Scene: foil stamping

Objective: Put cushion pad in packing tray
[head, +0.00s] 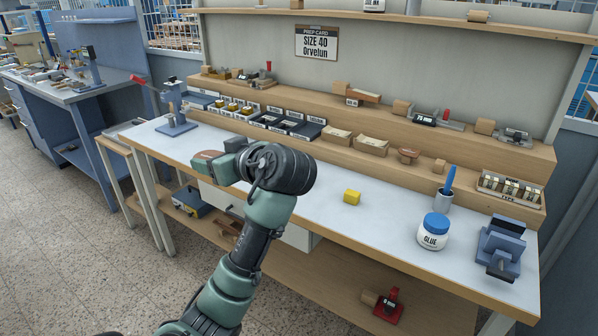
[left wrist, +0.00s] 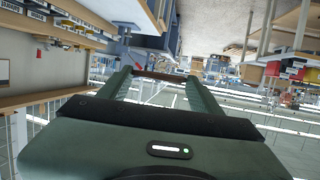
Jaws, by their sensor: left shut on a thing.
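My left gripper (head: 220,163) is raised over the front left part of the workbench. It is shut on a small flat brown thing, likely the cushion pad (head: 207,155). In the left wrist view the brown pad (left wrist: 158,75) lies between the two green fingertips. A shallow grey tray (head: 122,127) sits on the low wooden side stand left of the bench; I cannot tell for sure that it is the packing tray. The gripper is right of this tray and apart from it. My right gripper is not in view.
Several small bins line the rear shelf. The bench's middle is mostly clear.

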